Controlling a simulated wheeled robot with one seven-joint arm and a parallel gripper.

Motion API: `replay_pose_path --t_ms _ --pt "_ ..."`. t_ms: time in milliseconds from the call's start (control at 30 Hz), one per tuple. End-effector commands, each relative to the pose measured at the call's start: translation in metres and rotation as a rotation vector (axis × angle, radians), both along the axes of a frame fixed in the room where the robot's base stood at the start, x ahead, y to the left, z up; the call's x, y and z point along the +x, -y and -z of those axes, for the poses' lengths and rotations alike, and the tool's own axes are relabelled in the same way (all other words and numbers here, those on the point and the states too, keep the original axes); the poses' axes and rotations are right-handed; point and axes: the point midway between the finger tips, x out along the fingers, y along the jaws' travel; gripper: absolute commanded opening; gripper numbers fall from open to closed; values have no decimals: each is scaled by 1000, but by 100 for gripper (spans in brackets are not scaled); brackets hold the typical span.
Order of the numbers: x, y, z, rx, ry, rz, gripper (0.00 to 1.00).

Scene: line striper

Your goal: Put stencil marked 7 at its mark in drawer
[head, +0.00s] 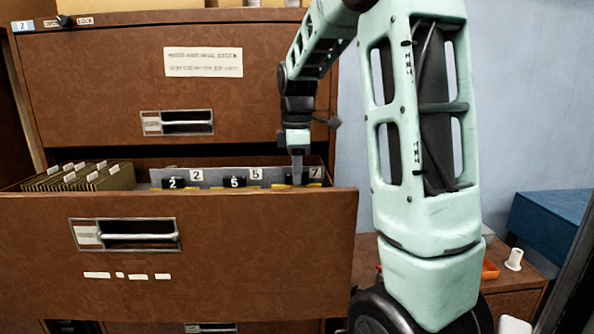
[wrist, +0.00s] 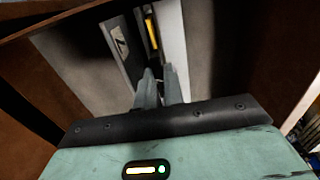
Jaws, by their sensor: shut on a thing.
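The open drawer (head: 180,245) holds grey plates with numbered labels in the head view. White labels read 2, 5 and 7, and the white 7 mark (head: 315,172) is at the right end. Black tabs 2 (head: 172,183) and 5 (head: 235,182) stand in front. My gripper (head: 297,178) points down into the drawer's right end, just left of the white 7. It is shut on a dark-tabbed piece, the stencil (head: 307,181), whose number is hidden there. In the wrist view my gripper (wrist: 160,72) has its fingers close together beside a dark plate with a white 7 label (wrist: 119,40).
Tan folders (head: 80,178) fill the drawer's left part. The closed upper drawer (head: 100,80) stands behind and above. A yellow strip (wrist: 152,32) lies ahead of the fingers. A low cabinet (head: 515,290) with a white spool (head: 514,259) and a blue box (head: 550,222) are at right.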

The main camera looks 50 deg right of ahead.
Motion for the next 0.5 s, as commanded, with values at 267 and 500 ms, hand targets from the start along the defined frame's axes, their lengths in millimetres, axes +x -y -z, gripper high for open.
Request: replay_pose_path --t_ms 267,500 --pt "0 0 2 0 0 0 36" --pt "0 0 2 -1 1 0 36"
